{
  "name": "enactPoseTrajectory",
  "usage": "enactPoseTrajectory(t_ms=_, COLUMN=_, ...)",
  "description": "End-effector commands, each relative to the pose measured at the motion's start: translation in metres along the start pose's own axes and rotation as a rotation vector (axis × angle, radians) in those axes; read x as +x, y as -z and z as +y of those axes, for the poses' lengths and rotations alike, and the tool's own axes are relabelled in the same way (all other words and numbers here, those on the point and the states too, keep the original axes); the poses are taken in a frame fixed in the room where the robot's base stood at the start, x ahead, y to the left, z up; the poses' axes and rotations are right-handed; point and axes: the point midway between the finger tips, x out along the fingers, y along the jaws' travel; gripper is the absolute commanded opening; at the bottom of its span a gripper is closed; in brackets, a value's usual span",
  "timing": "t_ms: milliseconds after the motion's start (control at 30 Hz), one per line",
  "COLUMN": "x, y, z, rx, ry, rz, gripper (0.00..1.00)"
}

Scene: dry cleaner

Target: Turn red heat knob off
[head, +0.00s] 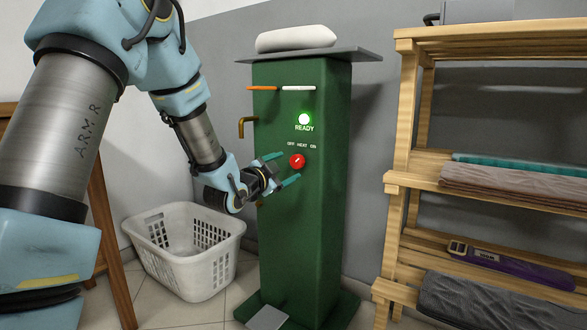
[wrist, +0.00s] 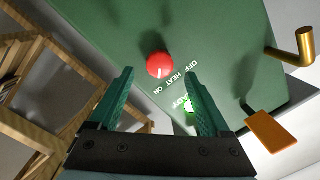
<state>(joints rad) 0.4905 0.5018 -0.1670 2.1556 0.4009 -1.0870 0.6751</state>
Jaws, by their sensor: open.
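The red heat knob (head: 297,161) is on the front of a green column (head: 300,230), below the words OFF, HEAT and ON. In the wrist view the knob (wrist: 157,64) shows a white mark that appears to point toward ON. My gripper (head: 284,168) is open, with its teal fingers toward the knob. A lit READY light (head: 304,119) is above the knob.
An orange lever (head: 263,88), a white lever (head: 299,88) and a brass hook (head: 246,124) stick out of the column. A white laundry basket (head: 187,250) stands at left. A wooden shelf (head: 404,120) with folded cloths is at right.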

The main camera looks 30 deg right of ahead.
Motion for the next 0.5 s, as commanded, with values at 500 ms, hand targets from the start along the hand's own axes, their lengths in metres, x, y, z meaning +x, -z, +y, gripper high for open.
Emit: enactPoseTrajectory(t_ms=500, x=0.050, y=0.000, z=0.000, rx=-0.001, ry=0.000, rz=-0.001, gripper=0.81)
